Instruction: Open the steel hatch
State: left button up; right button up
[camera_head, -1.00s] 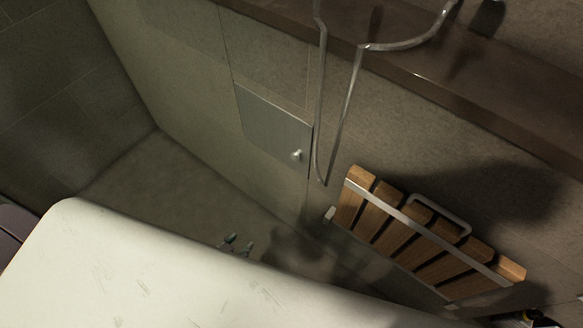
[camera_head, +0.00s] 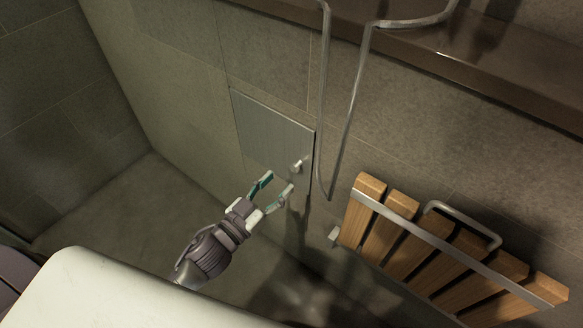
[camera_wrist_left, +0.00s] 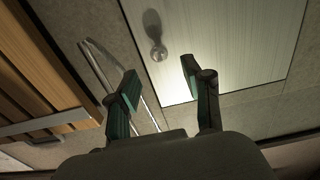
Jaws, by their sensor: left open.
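The steel hatch (camera_head: 262,128) is a flat grey panel set in the tiled wall, and it looks shut. Its small round knob (camera_head: 297,166) is near the lower right corner. My left gripper (camera_head: 277,188) is open and empty, just below and left of the knob in the head view, its teal-padded fingers pointing up toward it. In the left wrist view the hatch (camera_wrist_left: 225,45) fills the upper right, and the knob (camera_wrist_left: 157,53) lies ahead of and between the open fingers (camera_wrist_left: 160,80), apart from them. My right gripper is not in view.
A wooden slatted shower seat (camera_head: 430,250) with a metal frame is on the wall to the right. A metal hose or rail (camera_head: 345,110) hangs just right of the hatch. A brown ledge (camera_head: 480,70) runs above. A white surface (camera_head: 100,295) fills the lower left.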

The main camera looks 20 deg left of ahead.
aim_at(293, 169)
pick_arm(q)
jog(key=x, duration=0.6)
jog(key=shift+w, duration=0.1)
jog(key=shift+c, duration=0.3)
grip_shut()
